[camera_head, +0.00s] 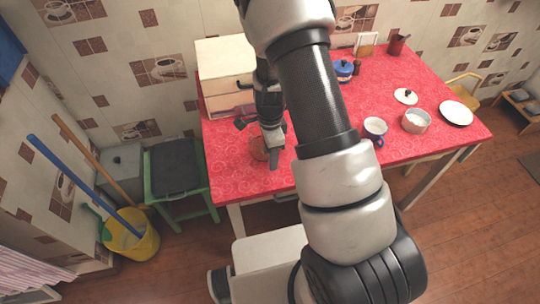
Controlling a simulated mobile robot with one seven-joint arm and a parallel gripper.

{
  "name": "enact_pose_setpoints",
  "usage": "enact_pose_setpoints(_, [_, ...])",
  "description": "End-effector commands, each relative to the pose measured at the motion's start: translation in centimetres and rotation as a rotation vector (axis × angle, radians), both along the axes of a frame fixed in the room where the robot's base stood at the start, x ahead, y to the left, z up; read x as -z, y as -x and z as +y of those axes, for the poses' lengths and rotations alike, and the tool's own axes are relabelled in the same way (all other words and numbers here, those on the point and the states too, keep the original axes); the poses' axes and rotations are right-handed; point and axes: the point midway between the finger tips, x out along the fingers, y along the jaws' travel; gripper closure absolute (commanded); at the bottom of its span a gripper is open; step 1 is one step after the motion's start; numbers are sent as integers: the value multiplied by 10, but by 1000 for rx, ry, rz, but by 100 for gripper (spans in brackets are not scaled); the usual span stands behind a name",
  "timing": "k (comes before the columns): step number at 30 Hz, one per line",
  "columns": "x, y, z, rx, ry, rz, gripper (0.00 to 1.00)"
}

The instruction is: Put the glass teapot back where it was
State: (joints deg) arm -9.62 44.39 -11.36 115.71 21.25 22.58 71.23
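My gripper (258,141) is over the left part of the red table, pointing down near the cloth. A small see-through reddish-brown shape (259,149) shows right beside its fingers, and it looks like the glass teapot. The gripper and wrist hide part of it. I cannot tell whether the fingers are closed on it or only around it, or whether it touches the cloth.
The red patterned table (310,170) holds a wooden bread box (225,62) at the back left. A blue pot (343,70), a dark blue mug (375,130), a pinkish pot (416,121), a lid (405,96) and a white plate (456,113) stand to the right.

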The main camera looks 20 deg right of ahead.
Motion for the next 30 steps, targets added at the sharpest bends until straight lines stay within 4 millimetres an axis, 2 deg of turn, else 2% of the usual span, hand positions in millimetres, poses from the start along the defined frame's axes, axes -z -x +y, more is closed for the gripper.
enact_pose_setpoints(2, [6, -1, 0, 0, -1, -2, 100])
enact_pose_setpoints(13, [10, -1, 0, 0, 0, -3, 100])
enact_pose_setpoints(14, [10, 0, 0, 0, 0, -1, 51])
enact_pose_setpoints(16, [9, 0, 0, 0, 0, -1, 40])
enact_pose_setpoints(25, [8, 0, 0, 0, -1, 0, 38])
enact_pose_setpoints(30, [-7, -1, 1, -1, 0, -4, 38])
